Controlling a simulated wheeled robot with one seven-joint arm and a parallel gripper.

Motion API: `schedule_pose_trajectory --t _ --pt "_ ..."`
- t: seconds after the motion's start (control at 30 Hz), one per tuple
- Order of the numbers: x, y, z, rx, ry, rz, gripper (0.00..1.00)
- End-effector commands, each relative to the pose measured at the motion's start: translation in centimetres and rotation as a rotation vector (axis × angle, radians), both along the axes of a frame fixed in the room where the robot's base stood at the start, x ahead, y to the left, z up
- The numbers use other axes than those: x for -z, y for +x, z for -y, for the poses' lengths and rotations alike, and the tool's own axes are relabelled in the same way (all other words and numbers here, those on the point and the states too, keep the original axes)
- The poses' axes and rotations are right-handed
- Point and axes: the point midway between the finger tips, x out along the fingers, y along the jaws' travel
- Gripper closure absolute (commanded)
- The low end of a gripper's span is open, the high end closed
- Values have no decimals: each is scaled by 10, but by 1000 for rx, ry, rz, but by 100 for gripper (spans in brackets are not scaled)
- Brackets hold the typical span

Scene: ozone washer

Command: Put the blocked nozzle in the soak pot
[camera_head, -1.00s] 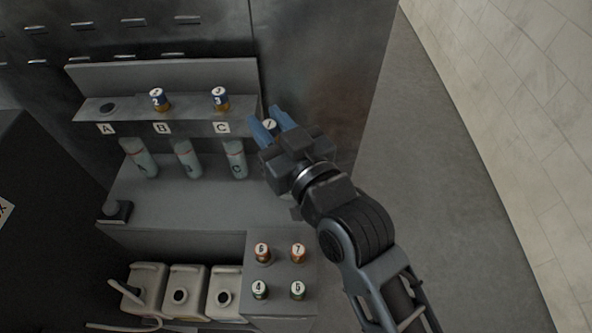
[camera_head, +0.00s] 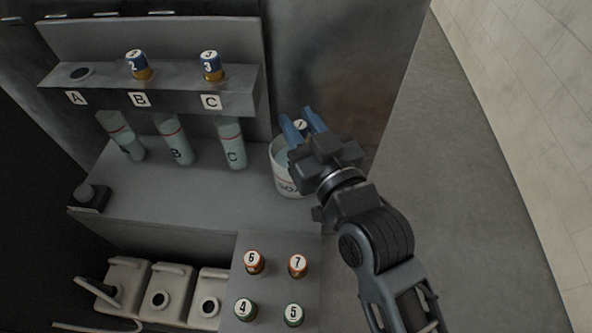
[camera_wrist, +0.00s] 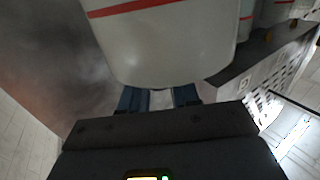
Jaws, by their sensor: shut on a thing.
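My gripper (camera_head: 303,122) is shut on the blocked nozzle (camera_head: 300,125), whose white numbered cap shows between the blue fingers. The rest of the nozzle is hidden. The soak pot (camera_head: 281,178) is a pale round pot with lettering starting "SOA", on the grey bench right of tube C. In the head view the gripper overlaps the pot's upper right; I cannot tell the height between them. In the wrist view a large pale vessel with a red stripe (camera_wrist: 175,50) fills the area beyond the blue fingers (camera_wrist: 160,98).
Labelled tubes hang below. Nozzles 4 to 7 stand on a front block (camera_head: 273,283). White canisters (camera_head: 160,295) stand front left.

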Motion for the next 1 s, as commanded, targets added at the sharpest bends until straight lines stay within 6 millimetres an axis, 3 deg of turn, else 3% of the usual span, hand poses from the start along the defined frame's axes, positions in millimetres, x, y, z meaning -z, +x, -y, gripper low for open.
schedule_pose_trajectory --t 0.2,0.23,0.5,0.8,1.0 --pt "0 0 0 0 0 0 100" --pt "0 0 0 0 0 0 67" --pt "0 0 0 0 0 0 41" --pt "1 -2 1 0 0 -1 40" --pt "2 -23 12 0 0 -4 40"
